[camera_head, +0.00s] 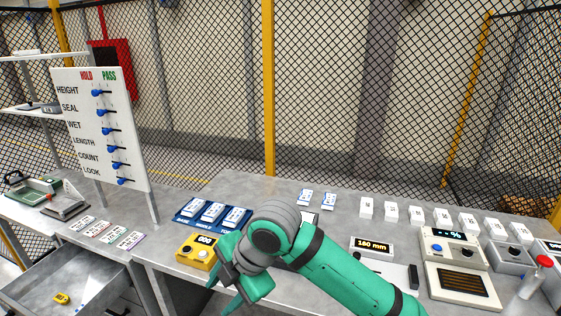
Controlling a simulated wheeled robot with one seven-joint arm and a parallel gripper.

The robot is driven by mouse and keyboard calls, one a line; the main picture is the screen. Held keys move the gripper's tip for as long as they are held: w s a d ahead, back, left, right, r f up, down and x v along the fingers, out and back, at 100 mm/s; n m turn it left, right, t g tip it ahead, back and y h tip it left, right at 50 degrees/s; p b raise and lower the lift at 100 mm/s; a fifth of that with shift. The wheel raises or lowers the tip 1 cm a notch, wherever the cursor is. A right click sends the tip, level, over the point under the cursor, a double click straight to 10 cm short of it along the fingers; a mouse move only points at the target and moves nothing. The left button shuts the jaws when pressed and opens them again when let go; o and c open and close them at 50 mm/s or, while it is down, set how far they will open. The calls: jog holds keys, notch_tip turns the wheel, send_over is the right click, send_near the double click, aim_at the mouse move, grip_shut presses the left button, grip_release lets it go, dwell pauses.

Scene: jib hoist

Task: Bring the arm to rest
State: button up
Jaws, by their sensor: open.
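My arm is green with dark grey bands and reaches in from the bottom right over the front of the grey bench (190,265). My gripper (222,295) points down and left at the bench's front edge, just in front of a yellow device (198,250) with a small display. Its fingers are apart and I see nothing between them. I cannot tell its exact height above the bench. My arm hides part of the bench middle.
Blue tray (185,222) with white boxes stands behind the yellow device. A display reading 180 mm (372,247), several white blocks (417,214) and a percent meter (447,243) are at right. A HOLD/PASS board (100,128) stands left. An open drawer (75,285) juts out below.

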jog(key=w+a+r+m+t+y, duration=0.2)
jog(key=a+m+t+y, duration=0.2)
jog(key=a+m+y, duration=0.15)
jog(key=w+a+r+m+t+y, duration=0.1)
jog(key=w+a+m+t+y, duration=0.1)
jog(key=a+m+t+y, duration=0.3)
jog(key=s+d+f+m+t+h, duration=0.2)
jog(key=s+d+f+m+h, duration=0.15)
jog(key=f+m, duration=0.3)
jog(key=s+d+f+m+t+h, duration=0.3)
jog(key=d+f+m+h, duration=0.15)
jog(key=f, duration=0.25)
jog(key=s+d+f+m+t+h, duration=0.2)
jog(key=s+d+f+m+h, duration=0.15)
jog(key=f+m, duration=0.3)
jog(key=s+d+f+h, duration=0.1)
jog(key=s+d+f, duration=0.1)
jog(key=s, duration=0.6)
jog(key=s+d+f+g+h, duration=0.1)
jog(key=s+d+f+h, duration=0.1)
jog(key=s+d, duration=0.3)
jog(key=s+d+f+n+g+h, duration=0.1)
jog(key=s+d, duration=0.3)
jog(key=s, duration=0.9)
jog(key=shift+d+f+h, duration=0.25)
jog(key=shift+f+h, duration=0.05)
jog(key=shift+f, duration=0.3)
jog(key=c, duration=0.3)
